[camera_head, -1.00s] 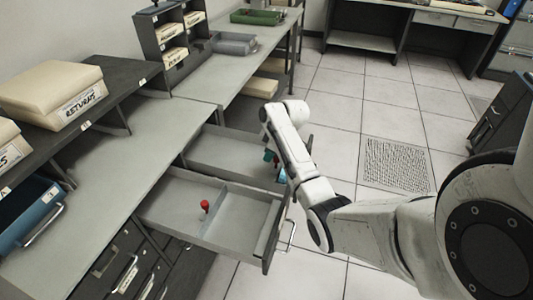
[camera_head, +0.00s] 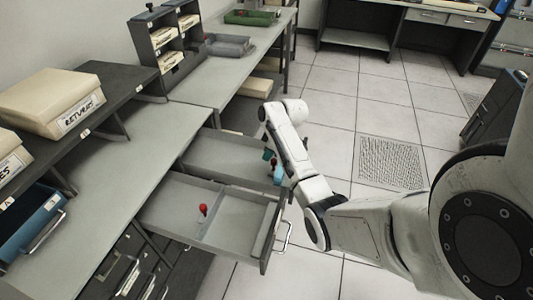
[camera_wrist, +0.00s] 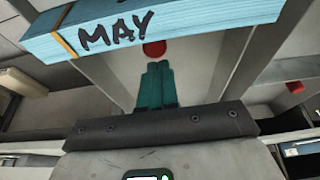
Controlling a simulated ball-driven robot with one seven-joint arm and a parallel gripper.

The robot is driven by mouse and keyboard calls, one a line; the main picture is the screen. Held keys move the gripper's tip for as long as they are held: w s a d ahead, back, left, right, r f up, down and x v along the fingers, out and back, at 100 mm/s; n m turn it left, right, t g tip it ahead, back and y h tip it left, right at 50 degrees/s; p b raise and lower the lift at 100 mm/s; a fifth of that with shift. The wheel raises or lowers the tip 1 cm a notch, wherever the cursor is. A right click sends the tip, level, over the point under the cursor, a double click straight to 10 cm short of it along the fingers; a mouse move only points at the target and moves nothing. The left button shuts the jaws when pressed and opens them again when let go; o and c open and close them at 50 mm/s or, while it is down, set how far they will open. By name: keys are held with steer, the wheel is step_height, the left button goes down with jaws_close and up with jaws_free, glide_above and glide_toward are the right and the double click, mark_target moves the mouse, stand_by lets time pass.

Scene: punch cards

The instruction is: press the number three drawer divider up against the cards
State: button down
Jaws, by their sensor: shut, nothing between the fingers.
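My gripper (camera_wrist: 158,68) shows teal fingers, shut with nothing between them. In the wrist view its tips are just below a red knob (camera_wrist: 154,48), with a small gap or light contact; I cannot tell which. A blue card stack (camera_wrist: 170,28) marked "MAY" lies across the top of that view, beyond the knob. In the head view my gripper (camera_head: 268,154) is over the farther open drawer (camera_head: 222,156), beside the blue cards (camera_head: 278,174). The divider under the knob is mostly hidden, and no divider number is readable.
The nearer open drawer (camera_head: 242,222) has its own red knob (camera_head: 202,208), also seen at right in the wrist view (camera_wrist: 295,87). A long grey counter (camera_head: 120,180) runs along the left, with a "RETURNS" box (camera_head: 50,98) on its shelf. Tiled floor (camera_head: 345,112) is clear at right.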

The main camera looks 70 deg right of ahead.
mark_target(274, 160)
steer(key=shift+p+v, duration=2.55)
steer(key=shift+v, duration=0.7)
